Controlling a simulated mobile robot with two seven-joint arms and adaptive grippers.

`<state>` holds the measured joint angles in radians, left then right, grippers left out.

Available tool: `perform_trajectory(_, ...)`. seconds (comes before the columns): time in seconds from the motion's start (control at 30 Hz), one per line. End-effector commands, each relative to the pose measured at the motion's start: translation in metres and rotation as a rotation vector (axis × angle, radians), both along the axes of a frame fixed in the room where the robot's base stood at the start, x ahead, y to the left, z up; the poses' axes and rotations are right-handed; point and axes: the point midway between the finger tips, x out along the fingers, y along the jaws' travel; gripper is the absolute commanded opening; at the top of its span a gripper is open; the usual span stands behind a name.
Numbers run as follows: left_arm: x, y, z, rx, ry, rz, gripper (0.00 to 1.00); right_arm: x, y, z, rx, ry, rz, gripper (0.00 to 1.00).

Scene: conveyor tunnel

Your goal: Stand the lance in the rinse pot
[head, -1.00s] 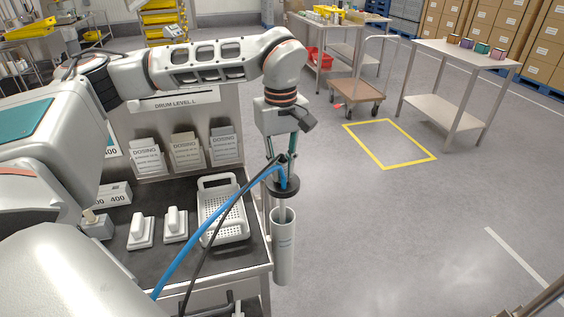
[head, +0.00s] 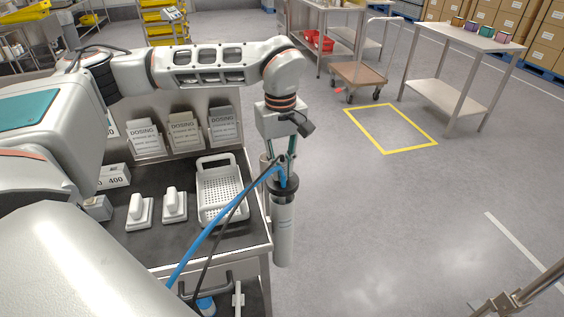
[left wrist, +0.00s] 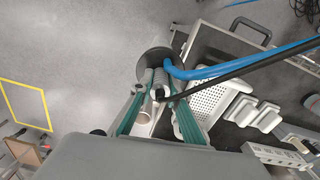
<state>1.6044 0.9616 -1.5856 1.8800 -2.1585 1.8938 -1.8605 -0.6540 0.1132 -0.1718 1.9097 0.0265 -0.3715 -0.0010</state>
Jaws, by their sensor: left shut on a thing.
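The lance (head: 282,174) has a dark round collar, with a blue hose and a black cable running from its top. My left gripper (head: 284,160) is shut on its upper part and holds it upright. The left wrist view shows the lance (left wrist: 160,78) between the green fingers. My right gripper is not in view.
The dark bench top (head: 150,237) carries a white perforated basket (head: 222,188) and two white blocks with handles. Dosing cards (head: 184,132) stand on the back panel. The hose and cable trail over the bench front. Open floor lies to the right, with a steel table (head: 466,45) beyond.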

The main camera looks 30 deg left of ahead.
Motion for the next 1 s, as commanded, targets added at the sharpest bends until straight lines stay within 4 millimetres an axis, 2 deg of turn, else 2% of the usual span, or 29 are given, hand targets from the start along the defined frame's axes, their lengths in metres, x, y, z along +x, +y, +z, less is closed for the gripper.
perform_trajectory(0.53,0.000,0.000,-0.036,-0.001,0.001,0.000,0.00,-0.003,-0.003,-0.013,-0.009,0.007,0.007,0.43)
perform_trajectory(0.8,0.000,0.000,-0.039,-0.001,-0.001,0.000,0.00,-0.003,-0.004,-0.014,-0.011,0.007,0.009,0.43)
perform_trajectory(0.83,0.000,0.000,-0.039,-0.001,-0.001,0.000,0.21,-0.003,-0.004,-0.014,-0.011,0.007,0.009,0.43)
perform_trajectory(0.9,0.000,0.000,-0.039,-0.001,-0.001,0.000,0.35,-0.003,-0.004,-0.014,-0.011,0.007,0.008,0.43)
perform_trajectory(1.0,0.000,0.000,-0.039,-0.001,-0.001,0.000,0.35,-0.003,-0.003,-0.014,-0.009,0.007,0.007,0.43)
